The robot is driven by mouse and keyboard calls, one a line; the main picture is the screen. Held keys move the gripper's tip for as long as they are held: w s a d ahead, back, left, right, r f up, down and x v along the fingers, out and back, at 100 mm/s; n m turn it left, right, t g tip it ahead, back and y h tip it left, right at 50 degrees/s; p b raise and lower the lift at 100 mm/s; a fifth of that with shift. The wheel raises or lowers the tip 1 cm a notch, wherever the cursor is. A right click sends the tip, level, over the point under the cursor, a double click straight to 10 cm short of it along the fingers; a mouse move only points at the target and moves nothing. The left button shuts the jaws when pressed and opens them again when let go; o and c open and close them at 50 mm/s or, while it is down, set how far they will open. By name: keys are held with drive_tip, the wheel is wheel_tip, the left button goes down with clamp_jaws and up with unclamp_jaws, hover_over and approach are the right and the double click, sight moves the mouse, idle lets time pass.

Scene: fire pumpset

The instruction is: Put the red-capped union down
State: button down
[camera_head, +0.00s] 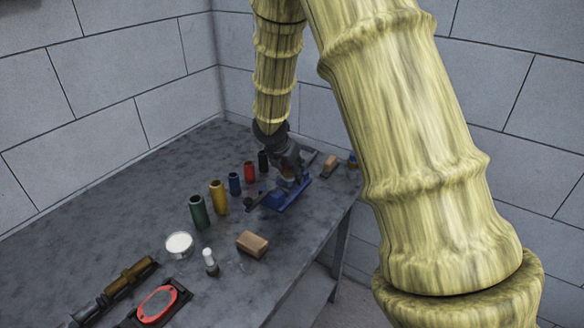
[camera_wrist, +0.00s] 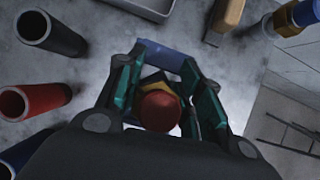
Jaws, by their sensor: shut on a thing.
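The red-capped union (camera_wrist: 158,108) shows in the wrist view as a round red cap with a brass-yellow part behind it. It sits between the two teal fingers of my gripper (camera_wrist: 160,84), which is shut on it. A blue fixture (camera_wrist: 172,57) lies just beyond the fingers. In the head view my gripper (camera_head: 290,176) is low over the blue fixture (camera_head: 288,198) near the bench's right edge. The union cannot be made out clearly there, and whether it touches the fixture or bench is hidden.
Left of my gripper stands a row of open cups: black (camera_wrist: 52,33), red (camera_wrist: 35,100), blue (camera_head: 235,184), yellow (camera_head: 218,197) and green (camera_head: 199,212). A wooden-backed block (camera_wrist: 229,15) and a grey tray (camera_wrist: 150,10) lie beyond. A tan block (camera_head: 252,243) is nearer.

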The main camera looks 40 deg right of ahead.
idle(0.3)
drive_tip(key=c, duration=0.9)
unclamp_jaws()
drive_tip(key=shift+f, duration=0.1)
drive_tip(key=shift+c, duration=0.2)
drive_tip(key=v, duration=1.2)
drive_tip(key=shift+a, duration=0.1)
